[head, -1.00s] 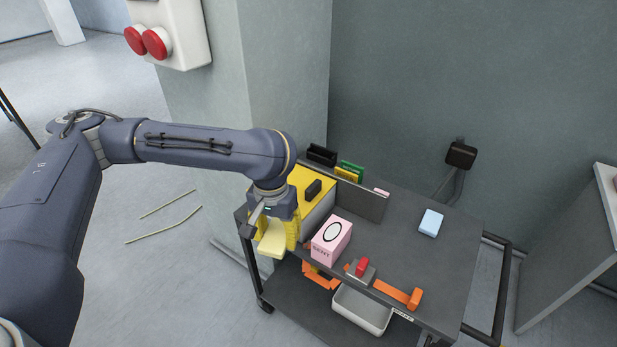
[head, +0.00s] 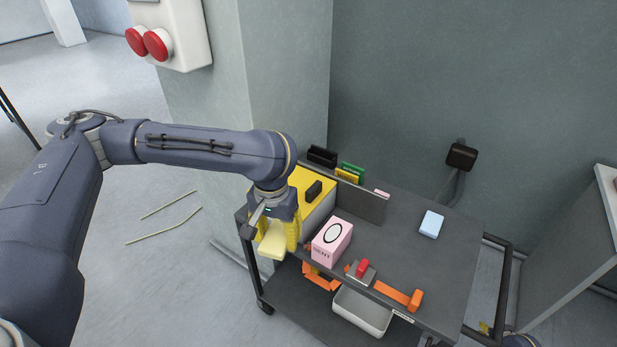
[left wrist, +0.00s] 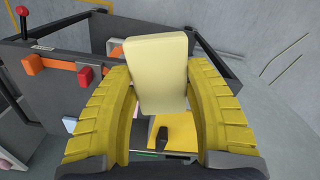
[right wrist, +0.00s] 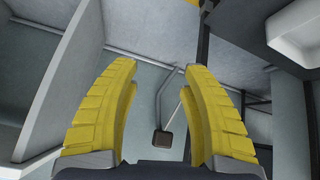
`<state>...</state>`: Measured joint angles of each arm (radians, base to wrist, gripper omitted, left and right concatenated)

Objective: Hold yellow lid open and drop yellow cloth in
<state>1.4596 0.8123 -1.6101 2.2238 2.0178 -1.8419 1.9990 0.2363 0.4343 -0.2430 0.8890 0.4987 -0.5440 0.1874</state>
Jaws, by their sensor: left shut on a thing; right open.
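The pale yellow cloth (head: 271,247), a flat block shape, is held between the yellow fingers of my left gripper (head: 279,240), beside the cart's left end. It also shows in the left wrist view (left wrist: 157,75) between the fingertips. The yellow lid (head: 300,180) lies shut on a pale box (head: 319,212) at the left end of the cart top, with a black handle (head: 314,188) on it. My left gripper is in front of this box. My right gripper (right wrist: 159,68) is open and empty in its wrist view, away from the lid; only its edge shows at the head view's lower right.
A pink box (head: 331,243), a red-handled grey fixture (head: 361,270) and an orange bar (head: 393,291) line the cart's front edge. A light blue block (head: 431,223) lies farther back. A dark upright panel (head: 362,203) stands behind the box. A white bin (head: 362,311) sits below.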

